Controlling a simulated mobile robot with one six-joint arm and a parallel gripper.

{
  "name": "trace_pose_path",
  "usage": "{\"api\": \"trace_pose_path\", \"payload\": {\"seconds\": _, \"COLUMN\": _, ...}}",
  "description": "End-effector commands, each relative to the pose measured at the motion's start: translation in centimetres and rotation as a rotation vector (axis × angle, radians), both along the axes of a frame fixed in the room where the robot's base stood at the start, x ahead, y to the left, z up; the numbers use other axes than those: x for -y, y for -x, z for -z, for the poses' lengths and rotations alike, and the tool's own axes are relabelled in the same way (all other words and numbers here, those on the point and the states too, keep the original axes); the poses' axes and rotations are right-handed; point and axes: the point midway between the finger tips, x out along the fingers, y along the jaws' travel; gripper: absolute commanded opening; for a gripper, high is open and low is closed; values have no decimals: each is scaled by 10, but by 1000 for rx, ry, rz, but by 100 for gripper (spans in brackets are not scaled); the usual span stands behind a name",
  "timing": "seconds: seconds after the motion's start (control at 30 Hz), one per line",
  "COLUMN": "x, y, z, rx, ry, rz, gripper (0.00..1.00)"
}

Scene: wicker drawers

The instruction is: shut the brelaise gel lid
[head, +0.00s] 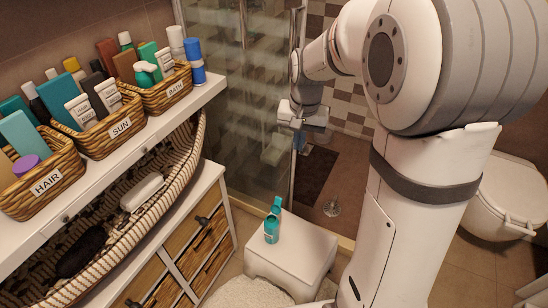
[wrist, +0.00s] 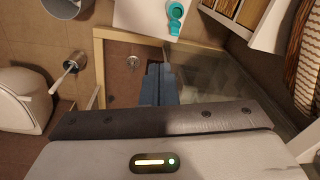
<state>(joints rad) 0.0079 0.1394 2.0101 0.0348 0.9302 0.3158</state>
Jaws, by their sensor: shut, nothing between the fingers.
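A teal gel bottle (head: 271,230) stands upright on a small white stool (head: 300,250). Its lid (head: 277,204) is flipped up and open at the top. The bottle also shows in the wrist view (wrist: 174,24) at the top edge, seen from above, with the open lid beside the body. Any label is too small to read. My gripper (head: 301,147) is up in the air, behind and above the stool, apart from the bottle. Its fingers show in the wrist view (wrist: 158,82), shut together and empty.
Wicker baskets of bottles, such as the BATH basket (head: 170,92), stand on the shelf at left. Wicker drawers (head: 205,240) are left of the stool. A glass shower screen (head: 240,90) stands behind. A toilet (head: 510,195) is at right. The stool top around the bottle is clear.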

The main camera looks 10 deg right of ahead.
Motion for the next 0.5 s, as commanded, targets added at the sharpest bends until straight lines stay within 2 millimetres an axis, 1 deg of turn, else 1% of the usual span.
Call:
{"api": "trace_pose_path", "payload": {"seconds": 0.03, "x": 1, "y": -21, "z": 44, "rx": -24, "ry": -5, "rz": 35, "gripper": 0}}
{"api": "trace_pose_path", "payload": {"seconds": 0.07, "x": 2, "y": -32, "z": 60, "rx": -35, "ry": -9, "rz": 58, "gripper": 0}}
{"api": "trace_pose_path", "payload": {"seconds": 0.1, "x": 3, "y": -47, "z": 82, "rx": -49, "ry": -12, "rz": 86, "gripper": 0}}
{"api": "trace_pose_path", "payload": {"seconds": 0.17, "x": 4, "y": -67, "z": 114, "rx": -69, "ry": -18, "rz": 129, "gripper": 0}}
{"api": "trace_pose_path", "payload": {"seconds": 0.2, "x": 5, "y": -79, "z": 136, "rx": -81, "ry": -20, "rz": 156, "gripper": 0}}
{"api": "trace_pose_path", "payload": {"seconds": 0.27, "x": 6, "y": -96, "z": 166, "rx": -100, "ry": -24, "rz": 193, "gripper": 0}}
{"api": "trace_pose_path", "payload": {"seconds": 0.3, "x": 7, "y": -105, "z": 185, "rx": -111, "ry": -25, "rz": 216, "gripper": 0}}
{"api": "trace_pose_path", "payload": {"seconds": 0.4, "x": 9, "y": -123, "z": 222, "rx": -133, "ry": -29, "rz": 263, "gripper": 0}}
{"api": "trace_pose_path", "payload": {"seconds": 0.5, "x": 10, "y": -133, "z": 246, "rx": -145, "ry": -30, "rz": 294, "gripper": 0}}
